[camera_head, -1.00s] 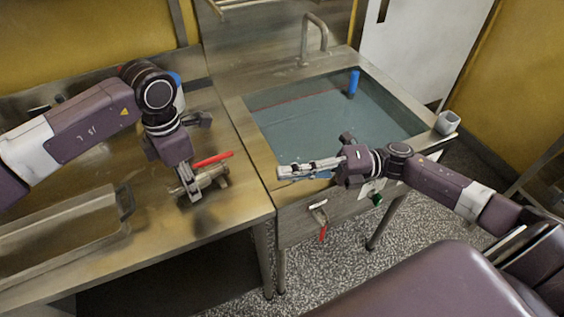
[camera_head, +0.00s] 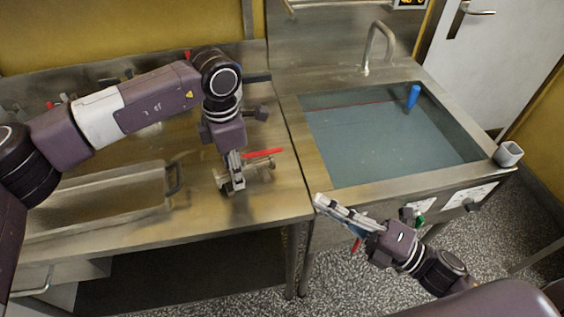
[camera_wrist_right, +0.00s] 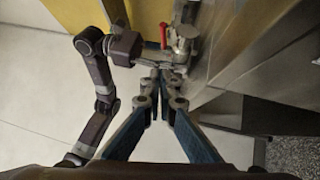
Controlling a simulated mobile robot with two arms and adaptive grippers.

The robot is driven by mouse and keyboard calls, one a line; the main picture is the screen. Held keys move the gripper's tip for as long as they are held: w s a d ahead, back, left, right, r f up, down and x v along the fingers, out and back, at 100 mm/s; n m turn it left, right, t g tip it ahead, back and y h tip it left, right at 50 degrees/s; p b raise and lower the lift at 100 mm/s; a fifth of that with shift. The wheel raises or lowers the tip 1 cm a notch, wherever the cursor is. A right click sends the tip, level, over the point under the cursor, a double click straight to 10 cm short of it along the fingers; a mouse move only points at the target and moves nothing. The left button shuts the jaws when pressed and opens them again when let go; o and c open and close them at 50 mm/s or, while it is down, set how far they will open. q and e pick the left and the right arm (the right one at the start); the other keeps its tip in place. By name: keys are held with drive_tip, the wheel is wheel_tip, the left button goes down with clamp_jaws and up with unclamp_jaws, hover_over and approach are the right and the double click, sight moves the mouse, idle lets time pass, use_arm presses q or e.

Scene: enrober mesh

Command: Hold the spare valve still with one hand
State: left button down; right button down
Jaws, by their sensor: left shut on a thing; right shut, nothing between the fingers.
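The spare valve (camera_head: 262,164), a metal body with a red lever, lies on the steel worktop near its right edge. My left gripper (camera_head: 231,184) comes down from above and is shut on the valve's left end, hiding part of it. My right gripper (camera_head: 322,202) is shut and empty in front of the sink's front left corner, apart from the valve. In the right wrist view the right fingers (camera_wrist_right: 160,80) are together, with the valve (camera_wrist_right: 181,42) and its red lever beyond them.
A water-filled sink (camera_head: 480,168) with a blue upright piece (camera_head: 413,96) stands right of the worktop. A red lever (camera_head: 356,245) shows below its front, partly hidden by my right arm. A long metal tray (camera_head: 100,215) lies left. A grey cup (camera_head: 508,154) sits at the sink's right corner.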

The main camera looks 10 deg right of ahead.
approach(261, 154)
drive_tip(key=a, duration=0.3)
drive_tip(key=shift+w+a, duration=0.15)
drive_tip(key=shift+w+r, duration=0.2)
drive_tip(key=shift+w, duration=0.8)
drive_tip(key=shift+w+r, duration=0.1)
drive_tip(key=shift+w, duration=0.65)
drive_tip(key=shift+w+d, duration=0.25)
drive_tip(key=shift+w, duration=0.35)
drive_tip(key=shift+w+d, duration=0.25)
drive_tip(key=shift+w, duration=0.35)
drive_tip(key=shift+s, duration=0.1)
